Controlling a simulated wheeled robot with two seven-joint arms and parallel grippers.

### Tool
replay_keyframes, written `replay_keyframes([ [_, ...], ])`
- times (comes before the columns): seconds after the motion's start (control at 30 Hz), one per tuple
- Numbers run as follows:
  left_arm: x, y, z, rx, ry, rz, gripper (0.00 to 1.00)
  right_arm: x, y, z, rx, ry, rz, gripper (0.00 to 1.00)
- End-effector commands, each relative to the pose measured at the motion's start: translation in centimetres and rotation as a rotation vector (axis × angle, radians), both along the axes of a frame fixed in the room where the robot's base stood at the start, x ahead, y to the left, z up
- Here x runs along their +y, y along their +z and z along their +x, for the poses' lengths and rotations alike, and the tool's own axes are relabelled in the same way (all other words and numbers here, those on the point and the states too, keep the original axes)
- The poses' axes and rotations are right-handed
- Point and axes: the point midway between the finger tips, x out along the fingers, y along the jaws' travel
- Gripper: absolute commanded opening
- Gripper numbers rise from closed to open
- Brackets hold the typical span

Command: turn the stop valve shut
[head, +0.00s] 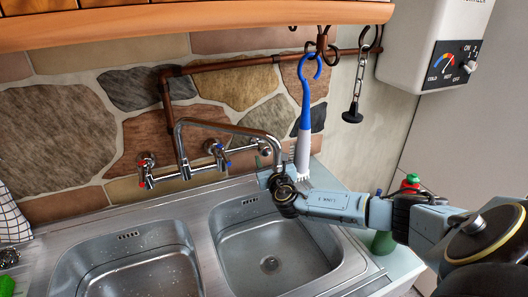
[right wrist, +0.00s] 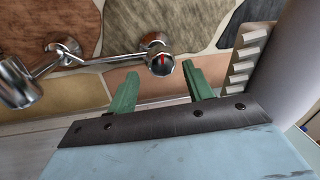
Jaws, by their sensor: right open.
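The stop valve is a small round chrome knob with a red mark on its face (right wrist: 161,64), at the right end of a chrome fitting on the stone wall. In the head view it shows small at the wall (head: 264,148), right of the mixer tap. My right gripper (head: 268,167) is just in front of and below it, partly hidden by its own wrist. In the right wrist view its two green fingers (right wrist: 161,88) are apart and empty, with the knob beyond and between them, apparently not touched. My left gripper is not in view.
A mixer tap (head: 215,126) with red- and blue-marked handles stands left of the gripper. A blue-handled brush (head: 304,115) hangs close by my right wrist. A chain with a black plug (head: 353,112) hangs further right. Two sink basins (head: 225,248) lie below.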

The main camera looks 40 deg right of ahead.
Motion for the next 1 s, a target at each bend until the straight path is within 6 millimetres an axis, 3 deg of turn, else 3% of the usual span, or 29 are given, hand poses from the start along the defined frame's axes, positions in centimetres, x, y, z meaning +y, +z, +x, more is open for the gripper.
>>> replay_keyframes([
  [0.3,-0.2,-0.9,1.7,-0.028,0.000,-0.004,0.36,-2.0,0.0,4.0,-0.003,-0.002,-0.001,0.51],
  [0.8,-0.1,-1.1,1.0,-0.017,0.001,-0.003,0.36,-2.5,0.0,5.0,0.000,0.001,0.000,0.51],
  [1.0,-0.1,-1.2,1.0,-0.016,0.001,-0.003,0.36,-2.5,0.0,5.0,0.001,0.001,-0.001,0.25],
])
